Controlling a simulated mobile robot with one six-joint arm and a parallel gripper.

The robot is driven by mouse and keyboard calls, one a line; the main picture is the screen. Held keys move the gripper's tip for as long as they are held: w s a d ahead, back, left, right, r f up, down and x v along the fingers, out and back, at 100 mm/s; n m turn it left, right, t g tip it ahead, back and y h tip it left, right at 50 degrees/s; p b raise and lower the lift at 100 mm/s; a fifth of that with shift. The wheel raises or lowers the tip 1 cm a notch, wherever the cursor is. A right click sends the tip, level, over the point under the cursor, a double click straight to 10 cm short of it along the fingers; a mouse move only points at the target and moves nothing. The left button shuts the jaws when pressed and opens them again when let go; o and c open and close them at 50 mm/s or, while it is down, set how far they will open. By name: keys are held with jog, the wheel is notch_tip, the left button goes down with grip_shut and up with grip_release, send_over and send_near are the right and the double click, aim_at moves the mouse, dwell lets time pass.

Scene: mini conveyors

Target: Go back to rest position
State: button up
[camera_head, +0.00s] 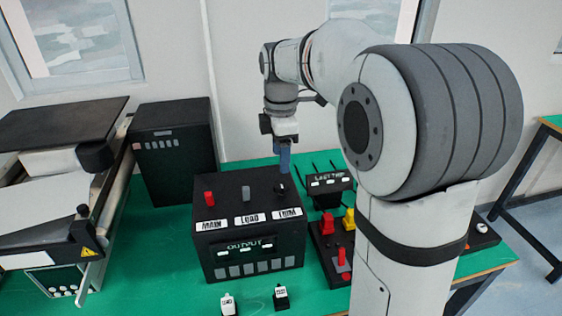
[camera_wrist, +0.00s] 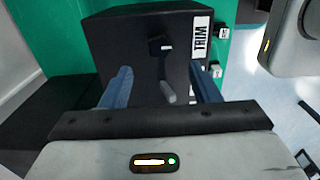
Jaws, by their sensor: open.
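My gripper (camera_head: 284,158) is above the right rear part of the black control box (camera_head: 250,222), near its TRIM side. In the wrist view my gripper (camera_wrist: 160,88) has its two blue fingers spread wide apart. A dark lever with a grey end (camera_wrist: 166,92) shows between the fingers, with a visible gap on each side. Nothing is held. The TRIM label (camera_wrist: 201,41) lies to the right of that lever in the wrist view. In the head view the box top also carries a red lever (camera_head: 209,198) and a grey lever (camera_head: 246,195).
A smaller black box (camera_head: 329,184) and a panel with yellow and red controls (camera_head: 327,224) stand right of the control box. A tall black box (camera_head: 173,147) and a conveyor (camera_head: 60,190) are at left. Two small labelled blocks (camera_head: 228,304) (camera_head: 280,297) lie in front on the green table (camera_head: 180,270).

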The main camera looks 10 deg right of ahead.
dwell(0.3)
jog(key=s+d+f+m+t, duration=0.1)
jog(key=s+f+m, duration=0.2)
jog(key=s+m, duration=0.6)
jog(key=s+d+f+m+t, duration=0.1)
jog(key=s+f+m, duration=0.2)
jog(key=s+m, duration=0.6)
jog(key=s, duration=0.3)
jog(key=shift+s+f+t, duration=0.25)
jog(key=shift+f+t, duration=0.15)
jog(key=shift+d, duration=0.1)
jog(key=shift+c, duration=0.6)
